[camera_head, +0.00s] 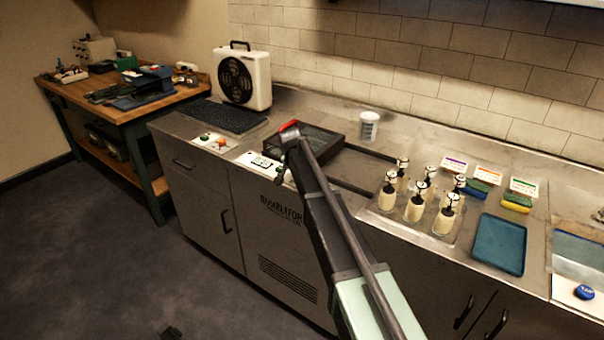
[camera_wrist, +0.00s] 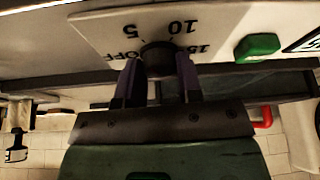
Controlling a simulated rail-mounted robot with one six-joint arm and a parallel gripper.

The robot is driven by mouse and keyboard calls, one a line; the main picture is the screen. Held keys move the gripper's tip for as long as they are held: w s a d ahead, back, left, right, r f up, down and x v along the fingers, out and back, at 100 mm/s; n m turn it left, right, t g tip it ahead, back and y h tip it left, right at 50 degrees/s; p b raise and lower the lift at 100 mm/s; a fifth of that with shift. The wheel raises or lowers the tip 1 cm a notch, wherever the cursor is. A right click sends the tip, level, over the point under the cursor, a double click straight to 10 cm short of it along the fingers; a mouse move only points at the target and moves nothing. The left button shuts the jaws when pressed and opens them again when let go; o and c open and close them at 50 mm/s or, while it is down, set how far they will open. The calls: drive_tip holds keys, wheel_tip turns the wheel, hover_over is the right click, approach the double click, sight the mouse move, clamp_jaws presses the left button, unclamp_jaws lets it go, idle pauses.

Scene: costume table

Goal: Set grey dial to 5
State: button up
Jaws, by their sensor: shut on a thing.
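The grey dial (camera_wrist: 158,54) is a dark round knob on a pale panel (camera_wrist: 95,27) in the wrist view. Its scale reads OFF, 5, 10 and 15, and appears upside down. My gripper (camera_wrist: 160,76) is shut on the dial, with one finger on each side of it. The fingers cover part of the scale, and I cannot make out a pointer or the setting. In the head view a pale panel (camera_head: 255,163) is on the counter's front edge, and my arm hides the dial there.
A green button (camera_wrist: 257,47) is beside the dial. A red handle (camera_head: 289,126) is close to my arm. Behind are a dark tray-like unit (camera_head: 318,143) and a white cup (camera_head: 369,126). Several pump bottles (camera_head: 415,208) and a blue tray (camera_head: 498,244) stand to the right.

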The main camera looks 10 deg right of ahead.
idle(0.3)
drive_tip(key=o, duration=0.9)
drive_tip(key=shift+o, duration=0.2)
drive_tip(key=p+v, duration=1)
drive_tip(key=shift+r, duration=0.4)
drive_tip(key=s+d+n+g+y, duration=0.1)
drive_tip(key=s+n, duration=0.1)
drive_tip(key=s, duration=1)
drive_tip(key=s+f+n+g+y, duration=0.1)
drive_tip(key=s+n, duration=0.2)
drive_tip(key=s, duration=1)
drive_tip(key=s+d+n+g, duration=0.1)
drive_tip(key=s+n, duration=0.1)
drive_tip(key=s, duration=1.1)
drive_tip(key=shift+d+f+n+g+y, duration=0.15)
drive_tip(key=shift+d+n+g+y, duration=0.15)
drive_tip(key=shift+d+y, duration=0.1)
